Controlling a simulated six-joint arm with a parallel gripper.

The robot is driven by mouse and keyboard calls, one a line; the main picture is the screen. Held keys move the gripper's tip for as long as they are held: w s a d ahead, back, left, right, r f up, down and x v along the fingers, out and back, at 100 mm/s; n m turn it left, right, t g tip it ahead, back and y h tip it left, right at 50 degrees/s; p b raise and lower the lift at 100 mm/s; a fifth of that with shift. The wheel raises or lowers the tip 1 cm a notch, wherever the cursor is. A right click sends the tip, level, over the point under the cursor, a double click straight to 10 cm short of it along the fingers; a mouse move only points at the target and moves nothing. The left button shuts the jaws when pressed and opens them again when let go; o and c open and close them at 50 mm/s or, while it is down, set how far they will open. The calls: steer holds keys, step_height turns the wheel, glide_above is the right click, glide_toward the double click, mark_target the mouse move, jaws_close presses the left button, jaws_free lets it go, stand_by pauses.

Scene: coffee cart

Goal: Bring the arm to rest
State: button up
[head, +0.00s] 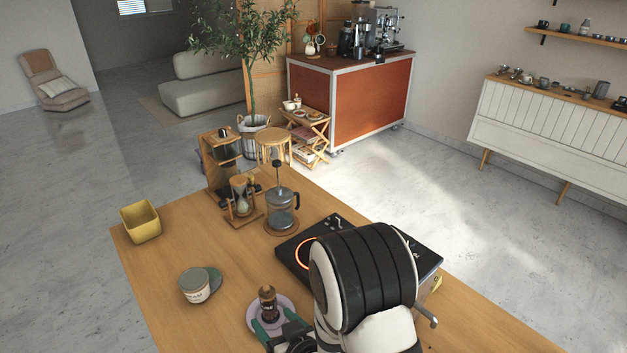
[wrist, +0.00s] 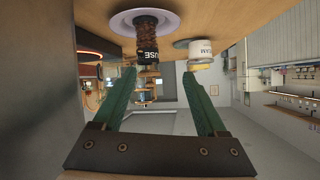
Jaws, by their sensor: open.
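My gripper (head: 284,333) is at the bottom of the head view, partly hidden by my arm. In the wrist view my gripper (wrist: 158,76) shows two green fingers spread apart with nothing held between them. A dark brown bottle (head: 267,303) with a black label stands upright on a lilac saucer (head: 288,304), just beyond the fingers. In the wrist view, which is upside down, the bottle (wrist: 148,40) stands on the saucer (wrist: 122,22) ahead of the gap between the fingertips. Whether a finger touches the bottle cannot be told.
A white labelled jar (head: 194,286) stands left of the saucer. A black hob (head: 296,254) with a glowing ring lies beside my arm. A French press (head: 281,212), an hourglass-shaped brewer (head: 240,196) and a yellow bin (head: 141,222) stand farther back. The table (head: 185,240) is clear near the bin.

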steer(key=s+d+m+g+h, duration=0.4)
steer(key=s+d+g+h, duration=0.2)
steer(key=s+d, duration=0.3)
steer(key=s+d+r+m+g, duration=0.2)
steer(key=s+d+r+m, duration=0.1)
steer(key=s+r, duration=0.3)
steer(key=s+d+r+m+g, duration=0.2)
steer(key=s+d+r+m, duration=0.1)
steer(key=s+d+r, duration=0.2)
steer(key=s+r, duration=0.2)
steer(key=s, duration=0.1)
steer(key=shift+s+d+m, duration=0.25)
steer(key=shift+s+m, duration=0.05)
steer(key=shift+s, duration=0.1)
